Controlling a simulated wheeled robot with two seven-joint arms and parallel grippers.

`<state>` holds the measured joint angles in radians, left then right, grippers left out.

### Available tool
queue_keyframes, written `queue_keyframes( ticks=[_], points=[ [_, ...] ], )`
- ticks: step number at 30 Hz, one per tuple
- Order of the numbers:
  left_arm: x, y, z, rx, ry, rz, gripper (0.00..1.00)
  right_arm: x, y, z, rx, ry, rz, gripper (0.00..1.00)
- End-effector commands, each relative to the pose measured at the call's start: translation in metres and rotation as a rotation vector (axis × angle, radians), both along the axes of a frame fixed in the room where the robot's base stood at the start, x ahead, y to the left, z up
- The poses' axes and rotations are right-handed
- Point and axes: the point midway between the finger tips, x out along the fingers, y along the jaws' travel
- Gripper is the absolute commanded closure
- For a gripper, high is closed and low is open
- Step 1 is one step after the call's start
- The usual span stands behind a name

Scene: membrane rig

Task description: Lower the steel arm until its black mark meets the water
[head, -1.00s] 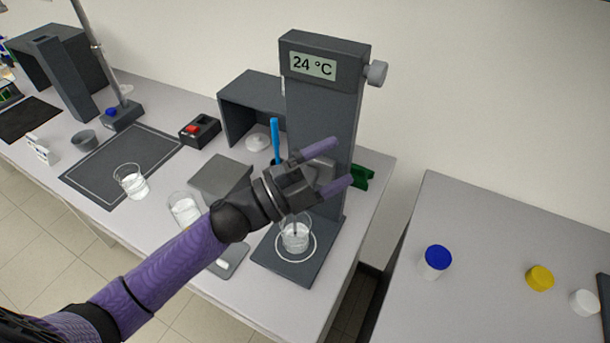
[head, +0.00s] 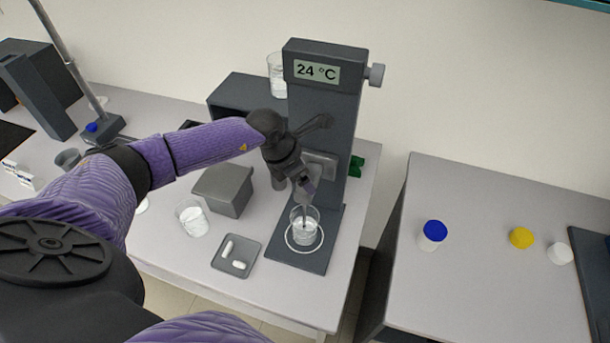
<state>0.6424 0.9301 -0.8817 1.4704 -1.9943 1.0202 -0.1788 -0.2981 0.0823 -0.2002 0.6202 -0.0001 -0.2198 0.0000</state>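A dark column (head: 325,120) with a 24 °C display (head: 317,71) stands on a dark base plate (head: 291,261). A grey carriage block (head: 321,165) sits on its front. The thin steel arm (head: 304,213) hangs below it, with its lower end inside a beaker of water (head: 305,231). The beaker stands in a white ring on the plate. I cannot make out the black mark. My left gripper (head: 306,186) points down in front of the carriage, at the steel arm's upper part. Its fingers overlap and partly hide the arm, so its grip is unclear. My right gripper is not in view.
Left of the base plate are a tray (head: 252,249) with white pieces, a beaker (head: 191,218) and a grey box (head: 223,191). Another beaker (head: 276,76) is behind, by the column. A side table (head: 465,200) at right holds capped jars.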

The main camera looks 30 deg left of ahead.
Motion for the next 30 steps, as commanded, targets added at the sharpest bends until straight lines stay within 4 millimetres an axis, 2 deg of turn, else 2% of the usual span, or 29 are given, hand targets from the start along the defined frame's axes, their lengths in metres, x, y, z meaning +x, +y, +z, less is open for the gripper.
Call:
queue_keyframes(
  ticks=[4, 11, 23, 30],
  points=[
    [0.0039, -0.0031, -0.0121, 0.000, 0.000, -0.001, 0.16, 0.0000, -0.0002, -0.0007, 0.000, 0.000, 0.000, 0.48],
    [0.0042, -0.0031, -0.0128, -0.001, -0.001, -0.001, 0.16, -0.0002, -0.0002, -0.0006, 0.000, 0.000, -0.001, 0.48],
    [0.0042, -0.0032, -0.0124, -0.001, 0.000, 0.000, 1.00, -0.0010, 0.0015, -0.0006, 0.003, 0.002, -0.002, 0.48],
    [0.0042, -0.0033, -0.0123, -0.002, -0.001, 0.000, 1.00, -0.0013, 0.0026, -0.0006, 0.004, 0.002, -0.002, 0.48]
  ],
)
